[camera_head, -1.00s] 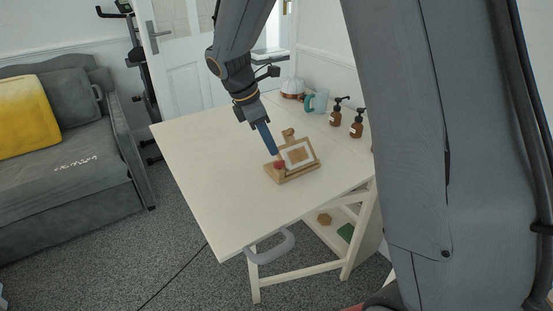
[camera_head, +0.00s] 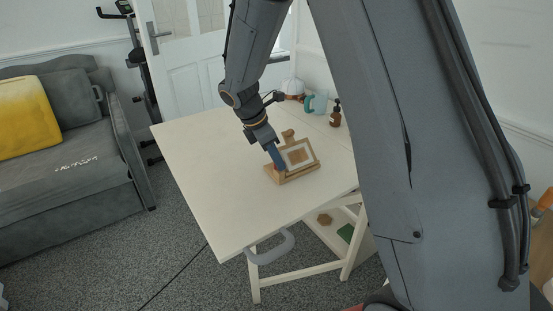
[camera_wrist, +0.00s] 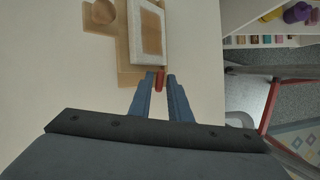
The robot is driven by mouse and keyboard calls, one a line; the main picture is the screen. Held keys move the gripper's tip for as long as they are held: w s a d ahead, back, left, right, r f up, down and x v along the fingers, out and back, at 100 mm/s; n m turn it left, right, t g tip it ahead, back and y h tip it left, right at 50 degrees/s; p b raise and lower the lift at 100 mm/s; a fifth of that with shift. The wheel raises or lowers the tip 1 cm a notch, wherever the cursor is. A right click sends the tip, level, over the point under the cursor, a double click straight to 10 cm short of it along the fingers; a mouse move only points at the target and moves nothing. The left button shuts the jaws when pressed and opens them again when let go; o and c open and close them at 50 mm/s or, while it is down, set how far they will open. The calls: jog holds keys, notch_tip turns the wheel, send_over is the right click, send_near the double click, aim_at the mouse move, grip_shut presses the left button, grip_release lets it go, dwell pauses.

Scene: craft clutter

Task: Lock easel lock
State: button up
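The small wooden easel (camera_head: 289,177) stands on the white table, holding a white-bordered panel (camera_head: 299,155). In the wrist view the easel (camera_wrist: 125,45) is at the top centre with the panel (camera_wrist: 150,32) on it. A small red lock piece (camera_wrist: 160,82) shows at the easel's lower edge, between my fingertips. My gripper (camera_head: 279,165) reaches down to the left front of the easel. In the wrist view my gripper (camera_wrist: 159,80) is open, with a narrow gap on each side of the red piece. In the head view my fingers mostly hide the lock.
The white table (camera_head: 225,190) is clear left of the easel. A teal mug (camera_head: 317,103) and a brown pump bottle (camera_head: 335,114) stand behind it. A grey clamp-like handle (camera_head: 270,248) is at the front edge. A lower shelf holds small items.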

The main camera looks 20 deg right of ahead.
grip_shut()
jog(key=shift+m, duration=0.4)
jog(key=m+p, duration=0.1)
jog(key=m+g, duration=0.1)
jog(key=shift+w+r+m+p, duration=0.1)
jog(key=shift+w+m+p, duration=0.1)
jog(key=shift+m+p, duration=0.2)
jog(key=m+g+p, duration=0.1)
jog(key=m, duration=0.2)
jog(key=shift+w+m+g, duration=0.1)
jog(key=shift+m+g, duration=0.2)
jog(key=m, duration=0.2)
jog(key=m+g+y, duration=0.1)
jog(key=m, duration=0.1)
jog(key=shift+w+d+y+p, duration=0.1)
jog(key=shift+d+y+p, duration=0.1)
jog(key=shift+y+p, duration=0.15)
jog(key=m+g+y, duration=0.1)
jog(key=m, duration=0.3)
jog(key=shift+d+m, duration=0.1)
jog(key=shift+m, duration=0.2)
jog(key=shift+y, duration=0.25)
